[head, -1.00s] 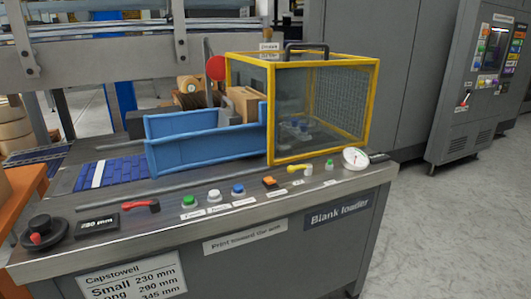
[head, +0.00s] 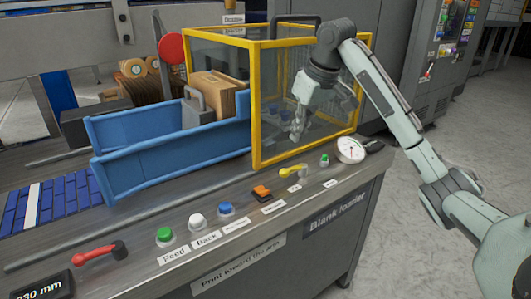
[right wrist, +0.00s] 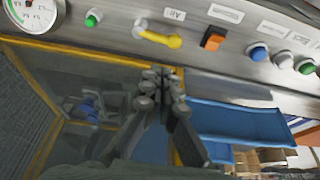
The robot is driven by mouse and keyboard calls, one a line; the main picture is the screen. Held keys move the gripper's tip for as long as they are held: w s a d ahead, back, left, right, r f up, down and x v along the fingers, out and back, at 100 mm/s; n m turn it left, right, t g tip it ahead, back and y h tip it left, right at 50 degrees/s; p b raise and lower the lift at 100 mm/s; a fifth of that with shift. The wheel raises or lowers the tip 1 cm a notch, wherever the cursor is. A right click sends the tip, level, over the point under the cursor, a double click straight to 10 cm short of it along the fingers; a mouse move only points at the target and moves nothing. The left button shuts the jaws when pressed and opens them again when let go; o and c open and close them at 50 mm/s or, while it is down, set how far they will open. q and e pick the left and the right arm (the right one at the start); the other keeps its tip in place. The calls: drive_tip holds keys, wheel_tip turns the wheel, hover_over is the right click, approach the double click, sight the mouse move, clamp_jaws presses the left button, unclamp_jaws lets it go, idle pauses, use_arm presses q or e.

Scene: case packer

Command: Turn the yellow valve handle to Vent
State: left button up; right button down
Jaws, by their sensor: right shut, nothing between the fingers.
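The yellow valve handle (head: 292,171) sits on the steel control panel, between the orange switch and the small green button. In the head view its grip points left from its pivot, toward the orange switch. It also shows in the right wrist view (right wrist: 162,38), with the pivot at its left end. A small label by it seems to read "Air"; I cannot make out a Vent mark. My right gripper (head: 297,133) is shut and empty, in front of the yellow-framed guard and apart from the handle. Its fingertips (right wrist: 162,78) show in the wrist view. My left gripper is out of view.
The clear guard (head: 256,105) with yellow frame stands close behind the handle. Beside the handle are the orange switch (head: 261,192), a green button (head: 324,160) and a round gauge (head: 350,149). The blue tray (head: 165,157) is to the left.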

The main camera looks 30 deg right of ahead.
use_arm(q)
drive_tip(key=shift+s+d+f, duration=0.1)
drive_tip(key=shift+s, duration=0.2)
use_arm(e)
drive_tip(key=shift+s, duration=0.15)
drive_tip(key=x, duration=0.9)
drive_tip(key=shift+b, duration=0.4)
drive_tip(key=shift+w+f, duration=0.2)
drive_tip(key=shift+f, duration=0.1)
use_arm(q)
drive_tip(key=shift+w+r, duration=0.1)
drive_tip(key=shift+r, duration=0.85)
use_arm(e)
drive_tip(key=shift+f, duration=0.1)
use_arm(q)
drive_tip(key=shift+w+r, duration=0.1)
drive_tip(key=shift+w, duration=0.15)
